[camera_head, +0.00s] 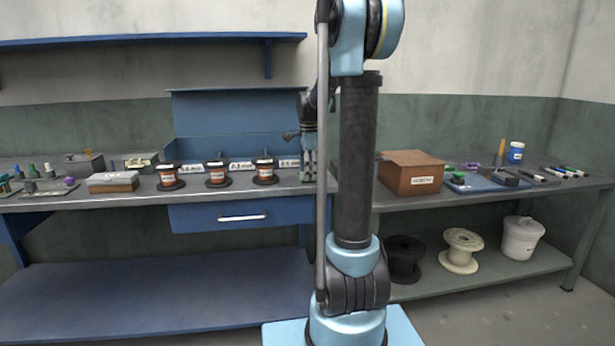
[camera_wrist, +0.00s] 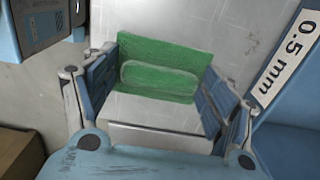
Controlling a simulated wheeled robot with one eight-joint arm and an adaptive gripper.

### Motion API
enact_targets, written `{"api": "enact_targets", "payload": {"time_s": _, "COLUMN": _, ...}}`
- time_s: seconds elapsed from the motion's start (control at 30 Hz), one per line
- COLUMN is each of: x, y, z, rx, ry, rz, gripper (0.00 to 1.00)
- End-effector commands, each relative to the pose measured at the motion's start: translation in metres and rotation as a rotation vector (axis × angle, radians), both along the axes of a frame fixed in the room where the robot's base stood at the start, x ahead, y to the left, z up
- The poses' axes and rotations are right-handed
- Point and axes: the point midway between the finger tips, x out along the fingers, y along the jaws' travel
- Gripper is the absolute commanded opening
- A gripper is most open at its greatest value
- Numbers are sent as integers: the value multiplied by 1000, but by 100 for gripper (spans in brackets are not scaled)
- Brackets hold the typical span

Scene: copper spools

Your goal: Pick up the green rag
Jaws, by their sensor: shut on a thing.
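The green rag (camera_wrist: 160,68) is a flat green piece with a raised oblong fold in its middle, on the grey metal bench top in the wrist view. My gripper (camera_wrist: 163,84) is shut on it, with one blue-grey finger at each side of the rag. In the head view my gripper (camera_head: 308,170) points down at the bench behind my arm column, to the right of the copper spools. The rag cannot be made out clearly in the head view. I cannot tell whether it is lifted off the bench.
Copper spools (camera_head: 217,174) stand in a row left of my gripper. A white "0.5 mm" label (camera_wrist: 283,72) is close on the right in the wrist view. A brown box (camera_head: 411,175) stands right of my arm. The blue back panel (camera_head: 235,122) rises behind the spools.

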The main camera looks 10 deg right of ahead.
Motion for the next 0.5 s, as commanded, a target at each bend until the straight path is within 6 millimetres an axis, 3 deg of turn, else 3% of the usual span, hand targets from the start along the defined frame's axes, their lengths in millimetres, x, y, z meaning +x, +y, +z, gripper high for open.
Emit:
{"api": "enact_targets", "payload": {"time_s": 0.07, "x": -1, "y": 0, "z": 1, "rx": 0, "ry": 0, "rz": 0, "gripper": 53}}
{"api": "enact_targets", "payload": {"time_s": 0.17, "x": -1, "y": 0, "z": 10, "rx": 0, "ry": 0, "rz": 0, "gripper": 35}}
{"api": "enact_targets", "payload": {"time_s": 0.5, "x": -1, "y": 0, "z": 66, "rx": 0, "ry": 0, "rz": 0, "gripper": 35}}
